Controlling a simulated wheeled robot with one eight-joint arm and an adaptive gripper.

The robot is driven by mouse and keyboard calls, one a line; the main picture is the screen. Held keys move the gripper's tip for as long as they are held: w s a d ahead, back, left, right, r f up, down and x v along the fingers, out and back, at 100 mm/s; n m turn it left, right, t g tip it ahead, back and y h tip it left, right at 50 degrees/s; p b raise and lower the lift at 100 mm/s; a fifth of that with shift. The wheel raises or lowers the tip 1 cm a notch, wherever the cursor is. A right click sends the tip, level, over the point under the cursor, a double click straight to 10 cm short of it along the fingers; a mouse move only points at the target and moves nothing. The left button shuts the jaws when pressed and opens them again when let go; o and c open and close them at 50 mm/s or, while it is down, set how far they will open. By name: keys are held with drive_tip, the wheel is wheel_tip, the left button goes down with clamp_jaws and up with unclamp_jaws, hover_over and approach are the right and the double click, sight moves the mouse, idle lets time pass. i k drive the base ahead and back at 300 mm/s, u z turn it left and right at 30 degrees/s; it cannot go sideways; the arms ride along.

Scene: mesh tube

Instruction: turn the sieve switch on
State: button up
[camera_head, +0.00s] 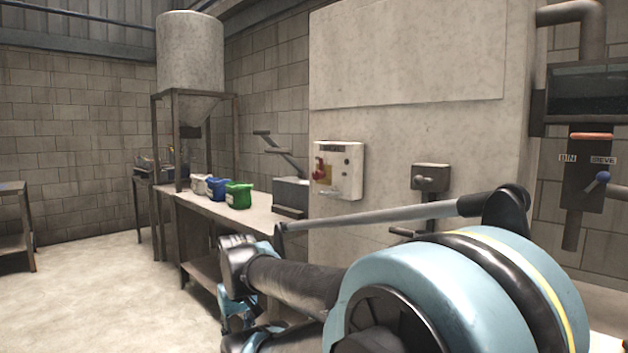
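A dark switch box (581,200) is on the right, below a dark screen. It has two small labels; the left reads BIN and the right seems to read SIEVE. My arm fills the lower right foreground, with large light-blue joints. What looks like my gripper (232,318) shows small at the lower left end of the arm, in front of the bench and well left of the switch box. Its fingers are partly hidden, and I cannot tell if they are open.
A bench (255,213) holds white, blue and green containers (238,195). A hopper (190,55) stands behind. The floor at left is clear.

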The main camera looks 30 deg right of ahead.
sight(317, 175)
drive_tip(key=k, duration=1.25)
drive_tip(key=z, duration=0.65)
drive_tip(key=i, duration=1)
